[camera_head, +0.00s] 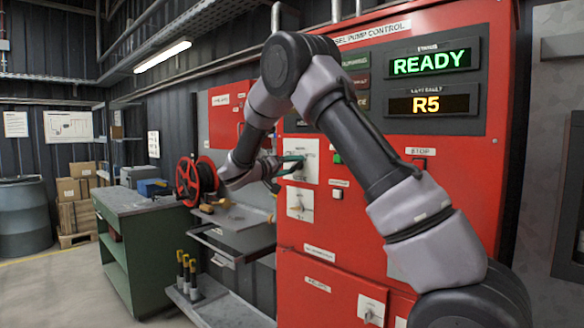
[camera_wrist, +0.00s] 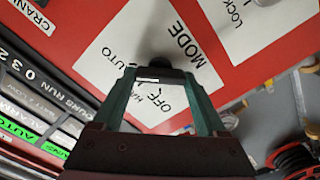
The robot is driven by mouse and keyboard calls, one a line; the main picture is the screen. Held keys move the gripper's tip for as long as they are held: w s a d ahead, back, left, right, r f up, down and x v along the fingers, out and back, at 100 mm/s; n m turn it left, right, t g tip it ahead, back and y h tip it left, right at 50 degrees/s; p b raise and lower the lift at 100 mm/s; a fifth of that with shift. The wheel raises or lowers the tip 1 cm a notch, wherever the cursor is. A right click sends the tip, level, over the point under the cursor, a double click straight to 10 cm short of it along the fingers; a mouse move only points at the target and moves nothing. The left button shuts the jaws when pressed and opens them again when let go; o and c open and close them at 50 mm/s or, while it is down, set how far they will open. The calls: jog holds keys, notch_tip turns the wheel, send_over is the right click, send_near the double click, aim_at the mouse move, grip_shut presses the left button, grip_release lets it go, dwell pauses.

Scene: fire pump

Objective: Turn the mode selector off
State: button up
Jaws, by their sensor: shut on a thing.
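The mode selector is a dark knob (camera_wrist: 155,68) on a white plate (camera_wrist: 112,55) lettered MODE, AUTO and OFF, with a third label partly hidden by the gripper. In the head view the plate (camera_head: 308,152) is on the red panel's left part. My gripper (camera_wrist: 158,76) has its two teal fingers on either side of the knob, shut on it. It also shows in the head view (camera_head: 294,168), reaching the plate from the left. A small white mark shows on the knob, but which label it points to is unclear.
A second selector plate (camera_head: 300,205) is just below. A green button (camera_head: 337,157) and a STOP label (camera_head: 421,151) are to the right. A red hose reel (camera_head: 188,181) and a green workbench (camera_head: 130,230) stand left.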

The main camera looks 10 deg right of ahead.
jog(key=n, duration=0.5)
jog(key=shift+a+f, duration=0.1)
jog(key=n, duration=0.4)
jog(key=shift+f+n, duration=0.1)
jog(key=shift+n, duration=0.2)
jog(key=n, duration=0.5)
jog(key=shift+f, duration=0.1)
jog(key=shift+n, duration=2.1)
jog(key=o, duration=1.3)
jog(key=v, duration=1)
jog(key=shift+s+a, duration=0.25)
jog(key=shift+a, duration=0.05)
